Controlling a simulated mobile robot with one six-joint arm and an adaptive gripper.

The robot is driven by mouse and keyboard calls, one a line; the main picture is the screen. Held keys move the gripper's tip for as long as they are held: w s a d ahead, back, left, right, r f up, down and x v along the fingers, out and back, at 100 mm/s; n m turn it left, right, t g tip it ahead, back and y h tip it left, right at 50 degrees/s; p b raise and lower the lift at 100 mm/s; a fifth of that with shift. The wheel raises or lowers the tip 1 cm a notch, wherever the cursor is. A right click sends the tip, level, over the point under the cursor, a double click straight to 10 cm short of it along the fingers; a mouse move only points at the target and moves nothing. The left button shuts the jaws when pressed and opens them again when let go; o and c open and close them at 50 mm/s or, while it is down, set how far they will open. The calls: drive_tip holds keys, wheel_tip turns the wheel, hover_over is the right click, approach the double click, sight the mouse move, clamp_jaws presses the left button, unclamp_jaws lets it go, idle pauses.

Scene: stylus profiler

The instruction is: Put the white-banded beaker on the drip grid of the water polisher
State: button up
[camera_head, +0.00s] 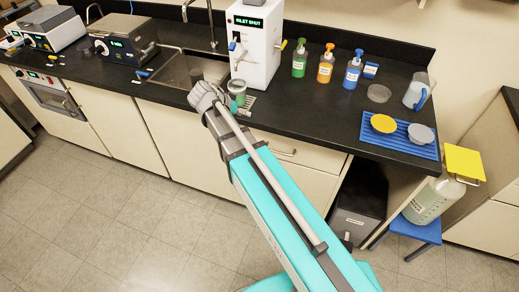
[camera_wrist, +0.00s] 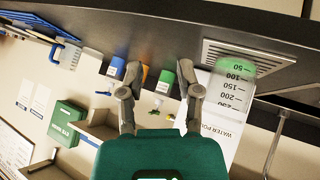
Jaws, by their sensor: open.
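The water polisher (camera_head: 255,45) is a tall white unit on the counter beside the sink, its display reading INLET SHUT. Its drip grid (camera_head: 249,102) is a slotted plate at its foot; the wrist view shows it too (camera_wrist: 214,51). A clear graduated beaker (camera_wrist: 234,88) with green at its base stands over the grid in the wrist view, apparently on it. It also shows in the head view (camera_head: 238,87), partly behind my arm. A white band is not clearly visible. My gripper (camera_wrist: 160,70) is open and empty, beside the beaker and apart from it.
Green (camera_head: 299,60), orange (camera_head: 326,65) and blue (camera_head: 353,70) pump bottles stand right of the polisher. A blue rack (camera_head: 375,146) with two lids and a jug (camera_head: 417,92) are farther right. The sink (camera_head: 185,72) lies left. The front counter strip right of the grid is clear.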

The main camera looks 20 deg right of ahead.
drive_tip(key=s+d+f+n+g+y, duration=0.1)
drive_tip(key=s+f+n+y, duration=0.1)
drive_tip(key=s+n+y, duration=0.2)
drive_tip(key=s+d+f+n+g+y, duration=0.1)
drive_tip(key=s+f+n+y, duration=0.2)
drive_tip(key=s, duration=0.7)
drive_tip(key=shift+s+d+n+g+y, duration=0.4)
drive_tip(key=shift+n+y, duration=0.2)
drive_tip(key=shift+y, duration=0.1)
